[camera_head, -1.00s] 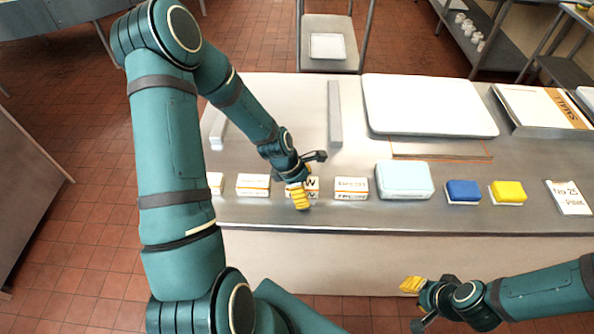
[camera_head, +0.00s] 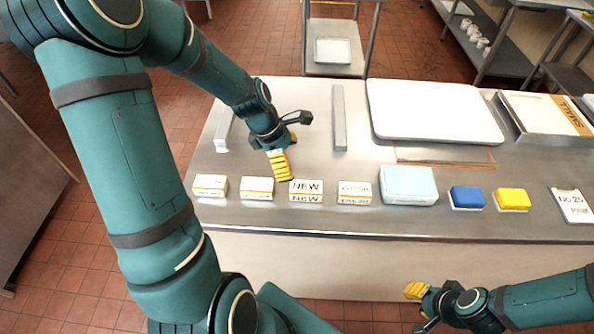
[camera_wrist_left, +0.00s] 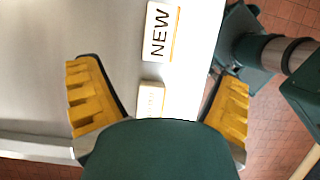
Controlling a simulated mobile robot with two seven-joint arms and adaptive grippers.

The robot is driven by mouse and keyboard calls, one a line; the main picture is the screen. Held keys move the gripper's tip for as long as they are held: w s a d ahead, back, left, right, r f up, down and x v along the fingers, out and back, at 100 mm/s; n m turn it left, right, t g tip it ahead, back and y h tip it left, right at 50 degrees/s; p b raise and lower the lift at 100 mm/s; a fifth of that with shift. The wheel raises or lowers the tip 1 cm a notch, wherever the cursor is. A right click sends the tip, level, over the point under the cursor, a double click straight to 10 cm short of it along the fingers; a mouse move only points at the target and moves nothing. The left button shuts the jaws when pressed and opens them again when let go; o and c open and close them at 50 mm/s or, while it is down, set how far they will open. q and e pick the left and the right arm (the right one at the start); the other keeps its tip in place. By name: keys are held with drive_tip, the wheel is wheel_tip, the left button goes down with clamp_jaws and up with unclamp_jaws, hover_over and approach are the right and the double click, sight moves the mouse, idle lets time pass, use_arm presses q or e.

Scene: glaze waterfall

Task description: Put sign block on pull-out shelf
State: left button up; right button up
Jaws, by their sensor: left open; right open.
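Several white sign blocks with an orange stripe stand in a row along the counter's front edge: a leftmost one (camera_head: 210,185), a second (camera_head: 257,188), one reading NEW (camera_head: 306,190) and one right of it (camera_head: 354,192). My left gripper (camera_head: 287,152) is open and empty, above the counter behind the second and NEW blocks. In the left wrist view, the NEW block (camera_wrist_left: 160,32) lies beyond the fingers and the second block (camera_wrist_left: 150,98) shows between them, not gripped. My right gripper (camera_head: 420,308) is open and empty in front of the counter. I cannot clearly identify the pull-out shelf.
On the steel counter, a light blue box (camera_head: 408,184), a blue sponge (camera_head: 467,197), a yellow sponge (camera_head: 512,199) and a No 25 card (camera_head: 572,205) continue the row. A white board (camera_head: 434,110) and a grey bar (camera_head: 339,118) lie behind.

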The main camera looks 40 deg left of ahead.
sight(304, 187)
use_arm(q)
drive_tip(key=b+x, duration=0.1)
drive_tip(key=x, duration=0.1)
drive_tip(key=s+b+x, duration=0.1)
drive_tip(key=b+x, duration=0.1)
drive_tip(key=x, duration=0.1)
drive_tip(key=a+b+x, duration=0.1)
drive_tip(key=x, duration=0.2)
drive_tip(key=shift+s+f, duration=0.15)
drive_tip(key=shift+f, duration=0.2)
drive_tip(key=shift+w+d+r+b+x, duration=0.15)
drive_tip(key=shift+b+x, duration=0.1)
drive_tip(key=shift+x, duration=0.7)
drive_tip(key=shift+w+d+b+x, duration=0.1)
drive_tip(key=shift+w+b+x, duration=0.1)
drive_tip(key=shift+x, duration=0.7)
drive_tip(key=shift+w+d+r+b+x, duration=0.15)
drive_tip(key=shift+b+x, duration=0.1)
drive_tip(key=shift+x, duration=0.7)
drive_tip(key=shift+a, duration=0.1)
use_arm(e)
wheel_tip(304, 187, down, 7)
drive_tip(key=shift+a, duration=0.2)
use_arm(q)
drive_tip(key=shift+c, duration=0.2)
drive_tip(key=c, duration=1.3)
